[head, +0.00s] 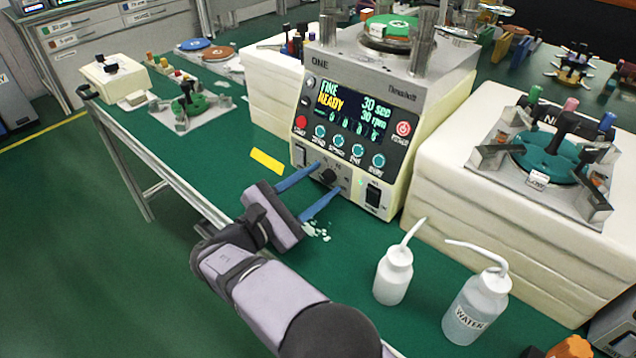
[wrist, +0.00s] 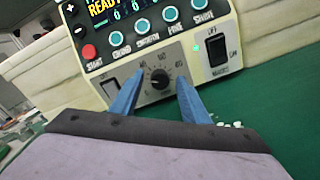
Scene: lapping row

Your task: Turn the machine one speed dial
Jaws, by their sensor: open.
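Machine one (head: 345,110) is a cream box labelled ONE, with a dark display reading FINE READY, 30 sec, 30 rpm. Its speed dial (head: 328,176) is a small black knob on a grey plate low on the front. The dial (wrist: 160,78) also shows in the wrist view, with numbers around it. My gripper (head: 322,178) has two blue fingers, spread apart and pointing at the panel. In the wrist view my gripper (wrist: 157,84) has one finger at each side of the dial, with gaps between. I cannot tell the exact fingertip depth.
A black power switch (wrist: 217,50) sits right of the dial, and a red START button (wrist: 89,51) upper left. Two white squeeze bottles, one plain (head: 394,275) and one marked WATER (head: 478,305), stand on the green bench right of my arm. White bits (head: 316,231) lie below the gripper.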

